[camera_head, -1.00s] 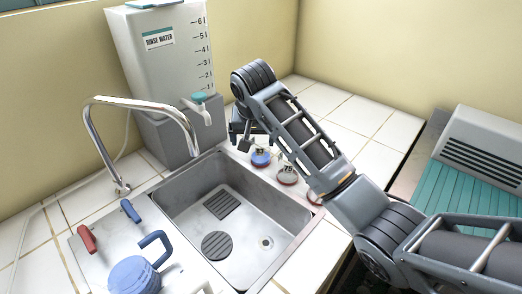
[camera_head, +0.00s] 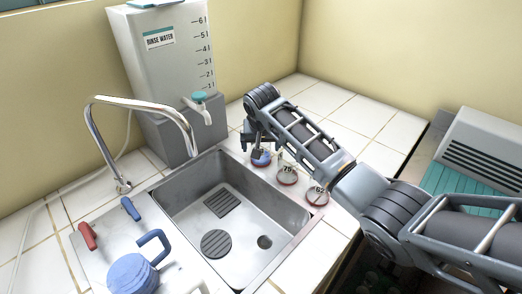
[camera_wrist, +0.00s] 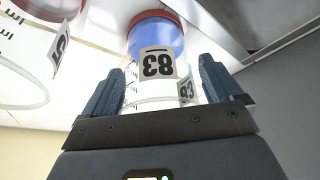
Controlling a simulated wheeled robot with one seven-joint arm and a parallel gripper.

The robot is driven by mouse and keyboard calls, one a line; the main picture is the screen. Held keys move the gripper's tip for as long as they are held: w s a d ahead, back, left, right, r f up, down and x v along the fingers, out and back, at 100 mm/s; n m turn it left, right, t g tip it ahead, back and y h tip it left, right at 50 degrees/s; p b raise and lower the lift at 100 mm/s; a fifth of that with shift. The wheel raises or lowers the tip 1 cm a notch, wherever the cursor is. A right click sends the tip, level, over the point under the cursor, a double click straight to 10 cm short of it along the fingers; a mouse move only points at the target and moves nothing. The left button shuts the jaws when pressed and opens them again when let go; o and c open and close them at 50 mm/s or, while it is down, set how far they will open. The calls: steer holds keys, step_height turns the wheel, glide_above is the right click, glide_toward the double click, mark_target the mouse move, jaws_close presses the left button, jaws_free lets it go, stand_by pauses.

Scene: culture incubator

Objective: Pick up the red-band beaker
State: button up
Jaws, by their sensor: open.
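In the wrist view a clear beaker (camera_wrist: 155,92) stands between the two spread fingers of my gripper (camera_wrist: 158,75). It has blue contents or a blue band, a red ring at its far end, and a tag reading 83, upside down. Contact with the fingers cannot be told. In the head view the blue-coloured beaker (camera_head: 261,158) is beside the sink, partly hidden by my gripper (camera_head: 252,142). Two red-ringed beakers, a middle one (camera_head: 287,177) and a near one (camera_head: 317,195), stand in line with it. Another tagged beaker (camera_wrist: 62,50) is at the wrist view's left.
The steel sink (camera_head: 190,190) lies left of the beakers, with a curved tap (camera_head: 140,100) over it. A rinse water tank (camera_head: 165,60) stands behind. White tiled counter (camera_head: 330,95) is clear behind the arm.

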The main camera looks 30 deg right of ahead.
steer(key=c, duration=1)
steer(key=shift+c, duration=0.3)
steer(key=shift+r, duration=0.1)
